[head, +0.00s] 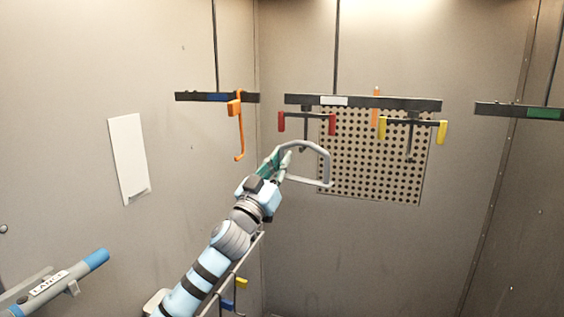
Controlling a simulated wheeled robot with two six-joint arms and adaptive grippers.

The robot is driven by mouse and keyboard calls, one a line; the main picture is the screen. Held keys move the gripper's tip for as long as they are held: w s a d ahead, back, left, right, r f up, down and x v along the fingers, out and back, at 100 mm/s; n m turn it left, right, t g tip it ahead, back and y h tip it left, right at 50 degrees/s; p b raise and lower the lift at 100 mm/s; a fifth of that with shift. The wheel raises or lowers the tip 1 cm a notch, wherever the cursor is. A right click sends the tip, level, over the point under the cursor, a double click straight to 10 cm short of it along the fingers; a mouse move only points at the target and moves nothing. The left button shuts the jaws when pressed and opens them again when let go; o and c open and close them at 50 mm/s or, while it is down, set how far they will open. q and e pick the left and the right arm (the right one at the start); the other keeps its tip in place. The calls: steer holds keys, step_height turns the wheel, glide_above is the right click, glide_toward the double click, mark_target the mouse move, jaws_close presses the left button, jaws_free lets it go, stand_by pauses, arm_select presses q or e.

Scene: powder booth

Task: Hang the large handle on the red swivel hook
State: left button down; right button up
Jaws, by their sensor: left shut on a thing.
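The large handle (328,163) is a grey bow-shaped bar in the middle of the head view. My left gripper (283,157) is shut on the handle at its left side and holds it in the air. The red swivel hook (306,121) hangs from the middle dark bar, with a red tab at each end of its crosspiece and a dark hook below. The handle's top is just below this hook in the picture; I cannot tell the gap in depth. I see nothing on the red swivel hook. My right gripper is not in view.
A yellow-tabbed swivel hook (411,131) hangs right on the same middle bar (363,103). An orange hook (238,128) hangs on the left bar, and another orange piece (376,107) shows behind the middle bar. A perforated panel (378,170) is on the back wall. A lance (66,281) lies lower left.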

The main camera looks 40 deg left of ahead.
arm_select(q)
steer(key=c, duration=1.6)
jaws_free()
